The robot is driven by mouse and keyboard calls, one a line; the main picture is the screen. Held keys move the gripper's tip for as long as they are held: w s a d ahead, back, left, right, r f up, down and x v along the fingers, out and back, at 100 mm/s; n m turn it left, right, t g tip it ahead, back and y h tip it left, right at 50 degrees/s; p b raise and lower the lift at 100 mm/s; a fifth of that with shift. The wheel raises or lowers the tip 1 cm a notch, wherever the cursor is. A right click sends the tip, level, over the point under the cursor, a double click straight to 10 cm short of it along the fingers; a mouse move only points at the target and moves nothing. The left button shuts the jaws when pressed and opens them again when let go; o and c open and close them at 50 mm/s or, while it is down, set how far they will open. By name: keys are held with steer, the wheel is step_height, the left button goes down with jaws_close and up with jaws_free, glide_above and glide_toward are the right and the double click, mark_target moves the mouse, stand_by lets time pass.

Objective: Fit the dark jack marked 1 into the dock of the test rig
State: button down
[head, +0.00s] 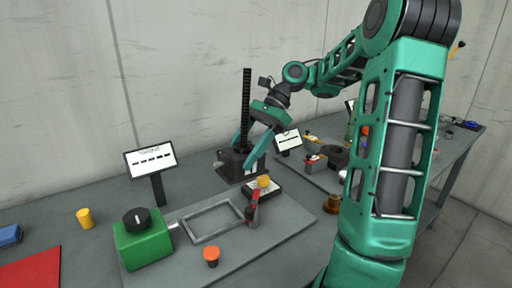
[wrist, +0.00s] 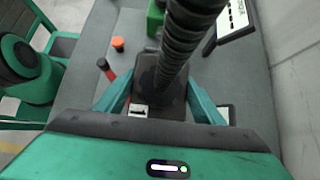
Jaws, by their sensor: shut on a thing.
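The dark jack (head: 231,166) has a squat black base and a tall ribbed screw. My gripper (head: 246,157) is shut on the base, a teal finger on either side. In the wrist view the jack (wrist: 172,98) stands between the fingers, its screw rising toward the camera; a pale label on the base is too small to read. The test rig (head: 285,228) is a grey plate with a green dial box (head: 143,246) at its left. The dock (head: 190,235), a raised rectangular frame on the plate, is empty. The jack is behind the dock, slightly right; whether its base touches the table is unclear.
A red lever (head: 254,208) stands at the dock's right end. An orange button (head: 211,253) is in front, and a small sign (head: 151,160) behind. A yellow cylinder (head: 85,218) and red mat (head: 32,270) lie left. Several small items crowd the table to the right.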

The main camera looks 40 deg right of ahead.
mark_target(229, 174)
steer(key=s+a+f+h, duration=0.1)
steer(key=a+f, duration=0.2)
steer(key=a, duration=0.8)
steer(key=shift+a+f, duration=0.15)
steer(key=shift+f, duration=0.15)
steer(key=shift+s, duration=0.1)
steer(key=shift+f, duration=2.8)
steer(key=shift+s+f, duration=0.1)
steer(key=shift+f, duration=1.05)
stand_by(0.8)
steer(key=shift+c, duration=2)
jaws_free()
steer(key=shift+s+f, duration=0.1)
steer(key=v, duration=1.1)
steer(key=shift+s, duration=0.1)
